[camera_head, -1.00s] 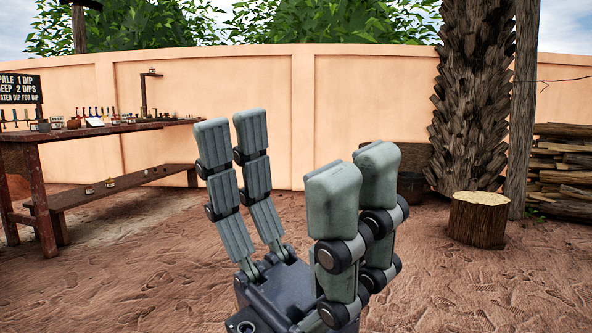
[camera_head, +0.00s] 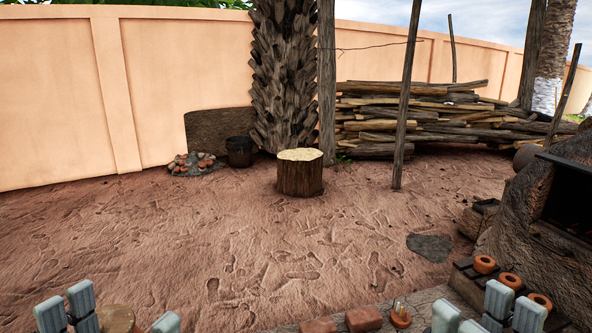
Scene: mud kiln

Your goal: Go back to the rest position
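My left gripper (camera_head: 118,313) shows at the bottom left edge as grey-green finger pads spread apart. The palms and arms of both lie below the picture.
A tree stump (camera_head: 300,172) stands mid-ground before a palm trunk. Stacked wood (camera_head: 420,118) lies behind a thin post (camera_head: 405,110). A mud kiln (camera_head: 560,215) is at right, with orange rings (camera_head: 485,265) and bricks (camera_head: 363,319) nearby. The central dirt ground is open.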

